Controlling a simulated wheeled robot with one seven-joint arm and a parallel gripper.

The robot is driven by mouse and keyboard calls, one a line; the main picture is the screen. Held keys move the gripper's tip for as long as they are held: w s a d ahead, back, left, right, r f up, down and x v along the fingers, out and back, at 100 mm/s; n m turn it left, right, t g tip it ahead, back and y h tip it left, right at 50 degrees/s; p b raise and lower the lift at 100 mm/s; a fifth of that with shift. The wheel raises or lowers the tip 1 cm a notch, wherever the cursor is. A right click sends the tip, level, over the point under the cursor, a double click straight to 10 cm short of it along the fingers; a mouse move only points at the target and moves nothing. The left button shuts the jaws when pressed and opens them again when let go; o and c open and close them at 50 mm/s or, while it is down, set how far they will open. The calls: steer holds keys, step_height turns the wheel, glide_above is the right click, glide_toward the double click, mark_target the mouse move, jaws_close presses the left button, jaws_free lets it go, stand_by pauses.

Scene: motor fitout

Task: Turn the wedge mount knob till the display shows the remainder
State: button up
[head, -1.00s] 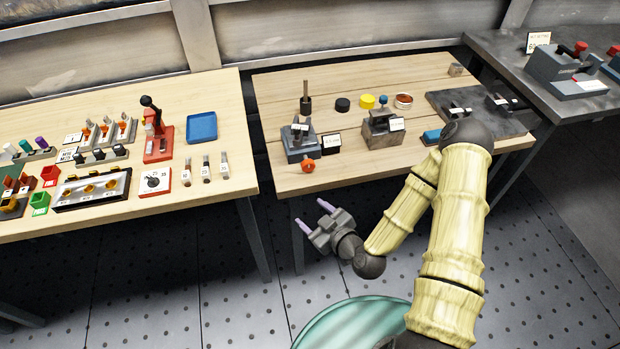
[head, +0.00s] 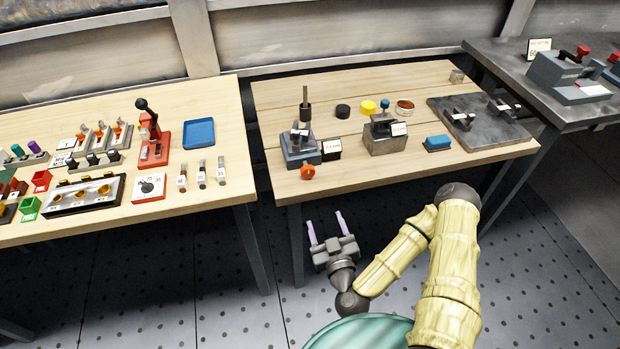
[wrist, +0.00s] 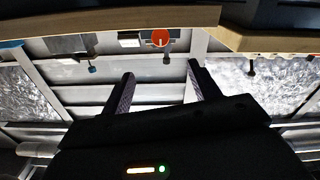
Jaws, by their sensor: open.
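My gripper (head: 325,224) is open and empty, in front of the middle table and below its top, its fingers pointing towards the table. In the wrist view, its fingers (wrist: 160,78) stand apart with nothing between them. An orange knob (head: 307,172) sits at the front of a grey mount (head: 299,148) near the table's front edge; it also shows in the wrist view (wrist: 160,37). A small dark display (head: 331,148) stands beside that mount; its text is too small to read. I cannot tell which is the wedge mount.
A blue block (head: 437,143) and a dark plate (head: 470,125) lie to the right on the middle table (head: 285,105). The left table (head: 222,110) holds many small parts. Floor before the tables is clear.

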steer(key=b, duration=0.8)
glide_toward(309, 174)
steer(key=x, duration=0.8)
steer(key=shift+w+a+b, duration=0.1)
steer(key=shift+w+b, duration=0.15)
steer(key=shift+b, duration=0.15)
steer(key=c, duration=1)
